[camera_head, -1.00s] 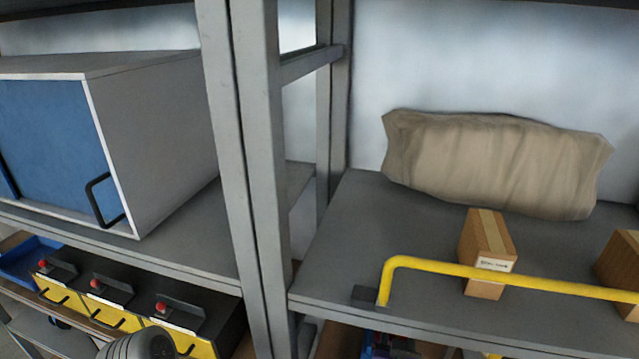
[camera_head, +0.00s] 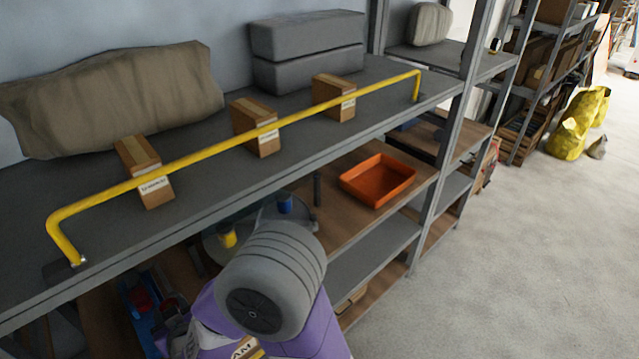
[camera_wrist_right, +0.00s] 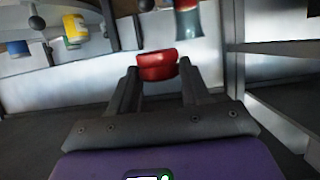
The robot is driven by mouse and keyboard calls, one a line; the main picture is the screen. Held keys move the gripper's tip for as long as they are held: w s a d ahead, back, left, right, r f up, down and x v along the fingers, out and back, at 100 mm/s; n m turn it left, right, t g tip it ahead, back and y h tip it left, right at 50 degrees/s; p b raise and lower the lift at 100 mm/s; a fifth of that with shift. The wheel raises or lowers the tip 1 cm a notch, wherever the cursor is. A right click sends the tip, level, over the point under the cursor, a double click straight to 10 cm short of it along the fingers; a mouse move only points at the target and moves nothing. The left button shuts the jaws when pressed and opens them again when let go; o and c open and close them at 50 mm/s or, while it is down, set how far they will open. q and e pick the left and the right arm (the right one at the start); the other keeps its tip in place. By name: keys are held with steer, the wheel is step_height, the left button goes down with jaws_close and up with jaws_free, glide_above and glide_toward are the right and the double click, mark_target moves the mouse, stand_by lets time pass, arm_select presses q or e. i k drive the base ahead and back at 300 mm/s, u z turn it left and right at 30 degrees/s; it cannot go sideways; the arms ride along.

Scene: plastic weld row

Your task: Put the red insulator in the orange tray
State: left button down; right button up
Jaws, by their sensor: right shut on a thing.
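The orange tray (camera_head: 378,181) is on the wooden shelf below the yellow rail, right of the middle in the head view. It looks empty. The red insulator (camera_wrist_right: 157,66) shows in the right wrist view between the fingertips of my right gripper (camera_wrist_right: 158,76), which is shut on it. In the head view my grey and purple right arm fills the bottom middle, left of and nearer than the tray, and I cannot make out the fingertips there. My left gripper is not in view.
A yellow rail (camera_head: 290,122) runs along the upper shelf's front, by several cardboard boxes. A round stand with a yellow part (camera_head: 227,236) and a blue part (camera_head: 286,203) is behind my arm. A grey post (camera_head: 440,165) rises right of the tray. Open floor lies right.

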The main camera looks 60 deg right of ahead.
mark_target(366, 190)
steer(key=k, duration=0.15)
steer(key=u, duration=2.3)
steer(key=k, duration=2.2)
steer(key=z, duration=2.9)
steer(key=i, duration=0.55)
